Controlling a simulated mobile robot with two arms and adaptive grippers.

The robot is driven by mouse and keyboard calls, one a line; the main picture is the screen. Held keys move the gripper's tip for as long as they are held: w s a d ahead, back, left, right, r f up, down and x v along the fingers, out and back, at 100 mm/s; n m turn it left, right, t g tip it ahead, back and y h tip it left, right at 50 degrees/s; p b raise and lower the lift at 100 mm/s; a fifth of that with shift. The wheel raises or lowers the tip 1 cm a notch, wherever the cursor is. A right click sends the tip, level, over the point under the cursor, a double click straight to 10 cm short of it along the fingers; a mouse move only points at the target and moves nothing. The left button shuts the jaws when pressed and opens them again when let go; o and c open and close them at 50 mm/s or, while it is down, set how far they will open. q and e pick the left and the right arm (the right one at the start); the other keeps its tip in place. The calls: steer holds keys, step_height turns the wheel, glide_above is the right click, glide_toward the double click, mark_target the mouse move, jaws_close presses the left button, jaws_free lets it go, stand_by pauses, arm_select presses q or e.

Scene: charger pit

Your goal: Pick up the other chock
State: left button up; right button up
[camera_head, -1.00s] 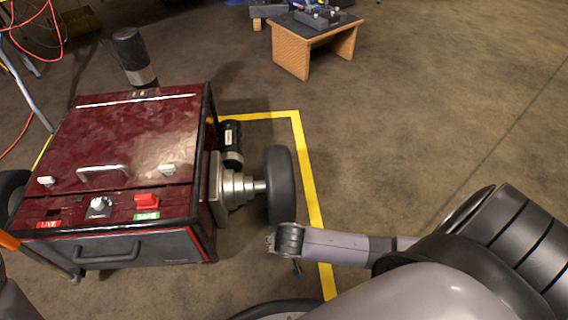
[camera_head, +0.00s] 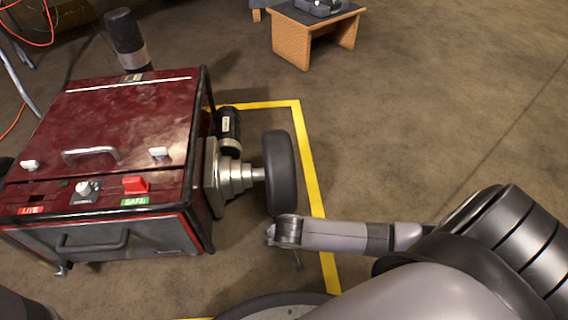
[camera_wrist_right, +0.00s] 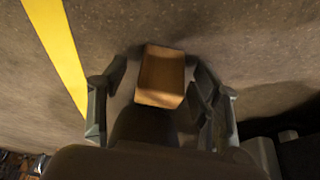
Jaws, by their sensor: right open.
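In the right wrist view a tan block-shaped chock (camera_wrist_right: 162,75) sits on the floor between the fingers of my right gripper (camera_wrist_right: 160,82). The fingers stand apart on either side of it; I cannot tell whether they touch it. In the head view my right gripper (camera_head: 297,262) points down beside the near end of the dark wheel (camera_head: 281,172). The chock cannot be made out there. My left gripper is not in view.
The red-topped cart (camera_head: 128,125) with the wheel on its side stands at the left. A yellow floor line (camera_head: 312,180) runs along the wheel's right side. A small wooden table (camera_head: 290,42) stands at the back. Floor to the right is clear.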

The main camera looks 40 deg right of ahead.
steer(key=shift+c, duration=0.3)
steer(key=c, duration=1.2)
steer(key=shift+c, duration=0.2)
steer(key=shift+r, duration=0.1)
